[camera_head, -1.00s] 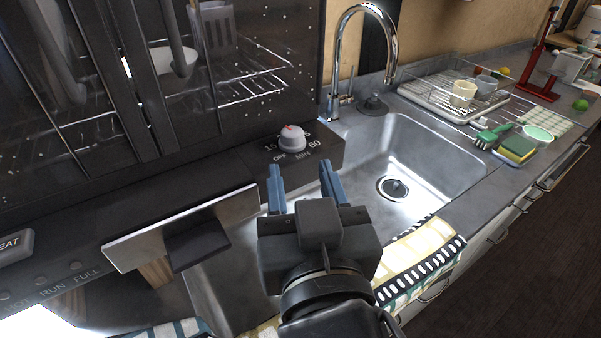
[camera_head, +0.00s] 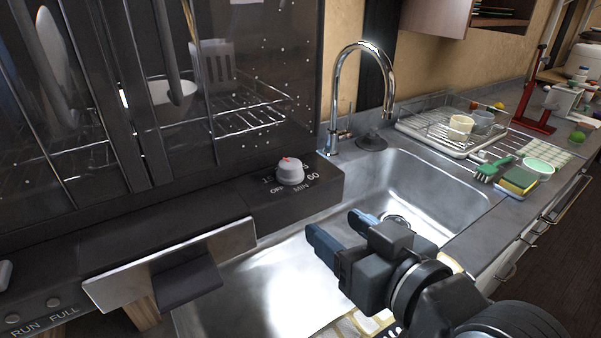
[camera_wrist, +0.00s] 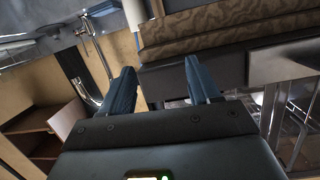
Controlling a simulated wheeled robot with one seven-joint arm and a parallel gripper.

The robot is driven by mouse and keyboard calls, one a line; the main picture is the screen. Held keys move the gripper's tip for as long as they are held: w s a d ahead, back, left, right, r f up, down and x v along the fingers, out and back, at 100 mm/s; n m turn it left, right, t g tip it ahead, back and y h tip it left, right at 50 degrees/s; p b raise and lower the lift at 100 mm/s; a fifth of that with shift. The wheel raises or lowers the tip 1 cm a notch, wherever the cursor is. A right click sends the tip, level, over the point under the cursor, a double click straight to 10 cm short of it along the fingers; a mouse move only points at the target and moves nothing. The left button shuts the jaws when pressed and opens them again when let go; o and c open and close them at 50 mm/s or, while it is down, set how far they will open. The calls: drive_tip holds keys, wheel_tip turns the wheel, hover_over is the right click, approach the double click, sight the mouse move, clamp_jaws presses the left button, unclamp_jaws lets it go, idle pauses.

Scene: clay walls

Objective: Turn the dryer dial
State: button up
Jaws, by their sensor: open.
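The dryer dial (camera_head: 290,172) is a grey knob with a red mark. It sits on top of a dark block (camera_head: 318,190) printed with OFF, MIN and 60, at the front of the dark glass-doored dryer (camera_head: 200,110). My gripper (camera_head: 335,232) is open and empty, with two blue fingers. It is in front of and to the right of the dial, over the sink's front part, apart from the dial. In the wrist view my gripper (camera_wrist: 158,85) shows its fingers spread with nothing between them. I cannot make out the dial in the wrist view.
A metal sink (camera_head: 420,175) with a curved faucet (camera_head: 365,75) lies to the right. A dish rack (camera_head: 440,125), green brush (camera_head: 490,168) and sponge (camera_head: 518,181) stand beyond it. A flat metal handle plate (camera_head: 165,265) juts out at the lower left.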

sight(299, 168)
wheel_tip(299, 168, up, 7)
drive_tip(key=n+g+y+b, duration=0.2)
drive_tip(key=n+g+y, duration=0.1)
drive_tip(key=n+y, duration=0.35)
drive_tip(key=shift+m, duration=0.35)
drive_tip(key=x, duration=0.3)
drive_tip(key=p+x, duration=0.1)
drive_tip(key=x, duration=0.2)
drive_tip(key=shift+w+a+r, duration=0.15)
drive_tip(key=shift+a+r, duration=0.05)
drive_tip(key=shift+a, duration=0.15)
drive_tip(key=c, duration=1)
drive_tip(key=shift+t+p, duration=0.3)
drive_tip(key=shift+p, duration=0.05)
